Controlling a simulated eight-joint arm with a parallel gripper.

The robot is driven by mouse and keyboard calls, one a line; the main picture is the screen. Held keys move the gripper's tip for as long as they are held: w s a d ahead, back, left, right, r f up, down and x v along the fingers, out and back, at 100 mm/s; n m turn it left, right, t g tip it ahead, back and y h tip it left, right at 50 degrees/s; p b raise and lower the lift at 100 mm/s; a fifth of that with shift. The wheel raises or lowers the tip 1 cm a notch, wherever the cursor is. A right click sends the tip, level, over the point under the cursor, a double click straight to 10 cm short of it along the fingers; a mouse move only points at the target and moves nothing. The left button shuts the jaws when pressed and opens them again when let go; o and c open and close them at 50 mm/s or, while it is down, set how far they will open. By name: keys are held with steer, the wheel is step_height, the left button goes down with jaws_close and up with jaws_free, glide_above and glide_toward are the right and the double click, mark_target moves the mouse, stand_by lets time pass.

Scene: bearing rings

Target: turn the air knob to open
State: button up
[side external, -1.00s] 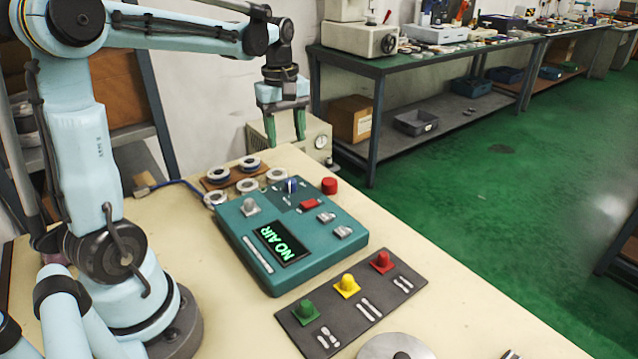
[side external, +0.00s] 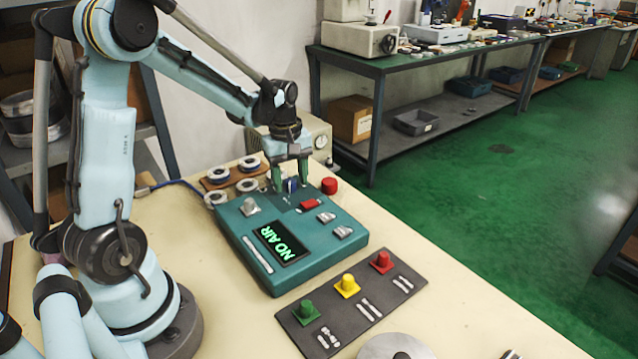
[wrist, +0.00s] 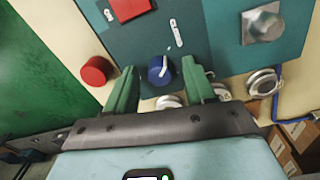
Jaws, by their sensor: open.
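The air knob is a small blue knob with a white pointer mark; in the wrist view the blue knob (wrist: 159,72) stands between my two green fingers. In the side view the blue knob (side external: 291,185) is partly hidden by a finger. It sits on the teal control box (side external: 235,252), whose display (side external: 279,244) reads "NO AIR". My gripper (side external: 290,182) is open and points down over the back of the box; it also shows in the wrist view (wrist: 160,82). The fingers straddle the knob with gaps on both sides. Whether the fingertips reach knob height is hard to tell.
A red knob (side external: 329,186) stands at the box's back right corner. A grey knob (side external: 250,206) and a red switch (side external: 310,204) are near. Bearing rings (side external: 247,185) lie behind the box. A dark panel (side external: 352,303) with green, yellow and red buttons lies in front.

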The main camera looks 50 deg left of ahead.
jaws_close()
stand_by(0.3)
steer(key=shift+m, duration=0.4)
steer(key=m, duration=0.3)
steer(key=shift+m, duration=0.3)
steer(key=m, duration=0.4)
steer(key=shift+m, duration=0.3)
steer(key=m, duration=0.4)
steer(key=shift+a, duration=0.1)
steer(key=shift+m, duration=2.5)
